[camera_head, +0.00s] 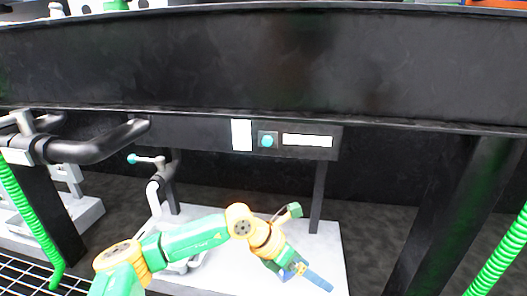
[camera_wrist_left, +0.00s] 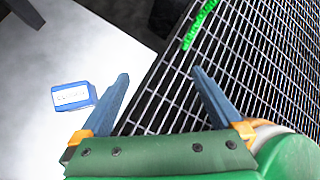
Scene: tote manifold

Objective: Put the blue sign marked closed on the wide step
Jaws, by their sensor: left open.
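A small blue sign with a white label (camera_wrist_left: 73,96) lies on a pale flat surface (camera_wrist_left: 60,150) at the left of the left wrist view. Its lettering is too small to read. My left gripper (camera_wrist_left: 160,74) is open and empty, its two blue fingers apart, with the sign just left of the left finger. In the head view the same gripper (camera_head: 306,276) hangs over a pale slab (camera_head: 325,240); I cannot make out the sign there. I cannot tell which surface is the wide step. My right gripper is not in view.
A dark metal grating (camera_wrist_left: 260,60) lies beyond and right of my fingers, with a green hose (camera_wrist_left: 200,22) over it. In the head view a dark beam (camera_head: 260,65) crosses above, and pipes (camera_head: 95,148) and posts (camera_head: 445,230) stand at the sides.

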